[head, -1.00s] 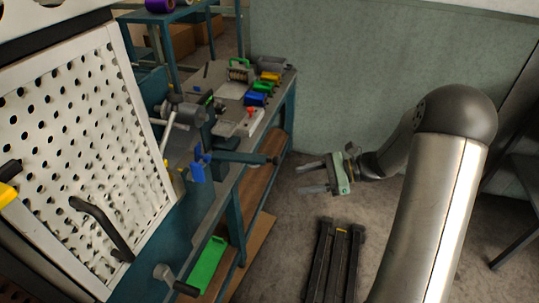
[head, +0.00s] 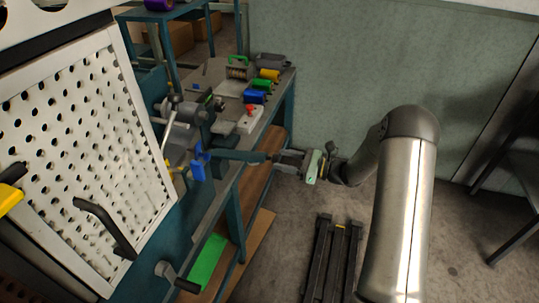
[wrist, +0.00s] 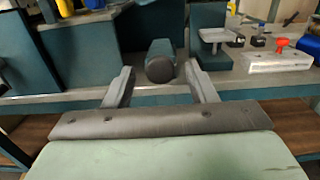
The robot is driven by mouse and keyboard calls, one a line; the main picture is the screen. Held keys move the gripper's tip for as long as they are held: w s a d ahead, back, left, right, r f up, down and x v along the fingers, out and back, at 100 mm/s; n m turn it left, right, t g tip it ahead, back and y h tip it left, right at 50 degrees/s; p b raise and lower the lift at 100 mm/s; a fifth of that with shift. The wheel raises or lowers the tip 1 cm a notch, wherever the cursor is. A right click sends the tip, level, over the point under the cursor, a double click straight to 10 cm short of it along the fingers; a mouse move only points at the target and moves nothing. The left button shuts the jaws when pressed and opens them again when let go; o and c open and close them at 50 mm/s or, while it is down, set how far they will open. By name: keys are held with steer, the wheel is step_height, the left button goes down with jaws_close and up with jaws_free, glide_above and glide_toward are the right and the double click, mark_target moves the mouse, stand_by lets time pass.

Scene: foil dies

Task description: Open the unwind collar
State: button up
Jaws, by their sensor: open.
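A teal shaft (head: 238,156) sticks out over the bench's front edge in the head view, with a dark round end toward my gripper. I take this to be the unwind shaft; I cannot tell for sure which part is the collar. My gripper (head: 278,161) is open at the shaft's end. In the wrist view the dark round end (wrist: 160,70) lies between the two open fingers, with a gap on each side. Nothing is held. A blue lever-like part (head: 198,166) hangs near the shaft's inner end.
The bench (head: 220,88) carries a white box with a red knob (head: 249,115) and several coloured blocks behind the shaft. A perforated white panel (head: 80,140) stands at the left. A dark rail frame (head: 332,255) lies on the floor.

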steer(key=x, duration=0.5)
steer(key=shift+w+a+p, duration=0.1)
steer(key=shift+a+p, duration=0.15)
steer(key=shift+p, duration=0.05)
